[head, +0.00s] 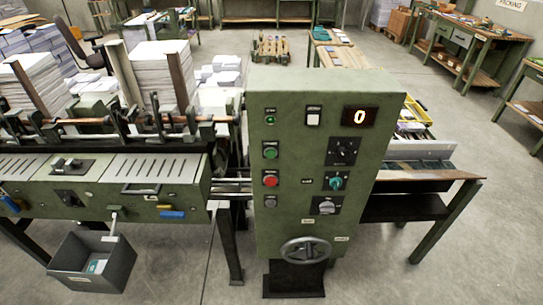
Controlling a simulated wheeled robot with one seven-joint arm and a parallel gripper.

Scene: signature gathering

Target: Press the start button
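A green control cabinet (290,220) stands upright in the middle of the head view, its front panel facing me. On the panel's left column are a green button (271,152), a red button (270,180) below it and a dark grey button (270,200) lower still. A small green light or button (270,120) is at the top of that column. Their labels are too small to read, so I cannot confirm which one is marked start. A display (360,117) at the upper right shows 0. My gripper is not in view.
The panel also has a white switch (313,118), dark and teal knobs and a handwheel (305,251) low down. The floor in front on the right is clear.

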